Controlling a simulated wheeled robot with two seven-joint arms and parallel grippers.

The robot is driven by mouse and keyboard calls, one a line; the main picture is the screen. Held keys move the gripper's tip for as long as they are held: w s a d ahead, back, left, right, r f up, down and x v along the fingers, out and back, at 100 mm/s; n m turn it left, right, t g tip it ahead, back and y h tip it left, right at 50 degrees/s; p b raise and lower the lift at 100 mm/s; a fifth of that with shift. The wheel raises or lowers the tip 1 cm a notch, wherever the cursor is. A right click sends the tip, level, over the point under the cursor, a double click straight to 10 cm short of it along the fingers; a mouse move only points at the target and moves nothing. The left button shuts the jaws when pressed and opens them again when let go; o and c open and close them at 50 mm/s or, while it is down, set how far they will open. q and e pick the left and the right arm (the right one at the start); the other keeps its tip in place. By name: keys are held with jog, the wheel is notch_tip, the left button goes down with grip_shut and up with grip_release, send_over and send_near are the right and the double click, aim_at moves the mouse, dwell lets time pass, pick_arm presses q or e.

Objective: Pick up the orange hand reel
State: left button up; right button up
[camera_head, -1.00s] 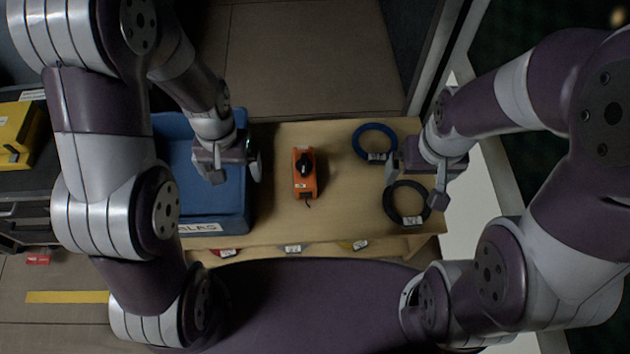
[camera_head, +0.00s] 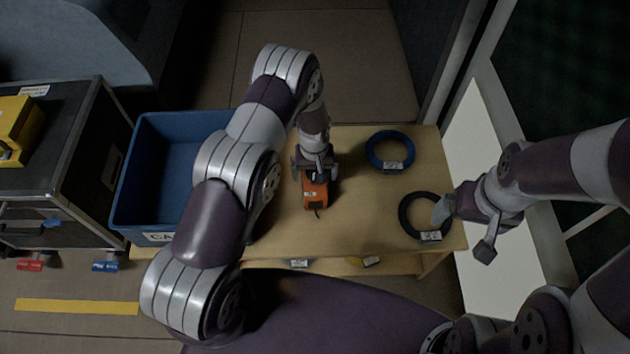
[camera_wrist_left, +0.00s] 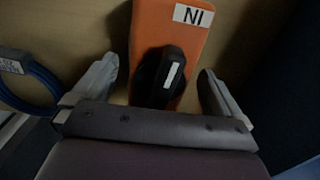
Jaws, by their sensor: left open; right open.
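The orange hand reel (camera_head: 316,196) lies on the wooden table (camera_head: 350,223), with a short dark cord end at its front. My left gripper (camera_head: 314,172) is over the back part of the reel and hides it in the head view. In the left wrist view, the reel (camera_wrist_left: 166,27) has a white label and a black handle (camera_wrist_left: 160,77). The open fingers of my left gripper (camera_wrist_left: 158,88) stand on either side of the handle, apart from it. My right gripper (camera_head: 464,226) is open and empty at the table's right edge, beside the black cable ring.
A blue cable ring (camera_head: 390,151) and a black cable ring (camera_head: 407,216) lie on the right of the table, each tagged. A blue bin (camera_head: 125,190) stands at the left. A dark case (camera_head: 75,150) with a yellow box (camera_head: 18,128) is further left.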

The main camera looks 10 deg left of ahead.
pick_arm(q)
notch_tip(320, 180, down, 2)
jog(key=shift+f, duration=0.1)
jog(key=c, duration=1.5)
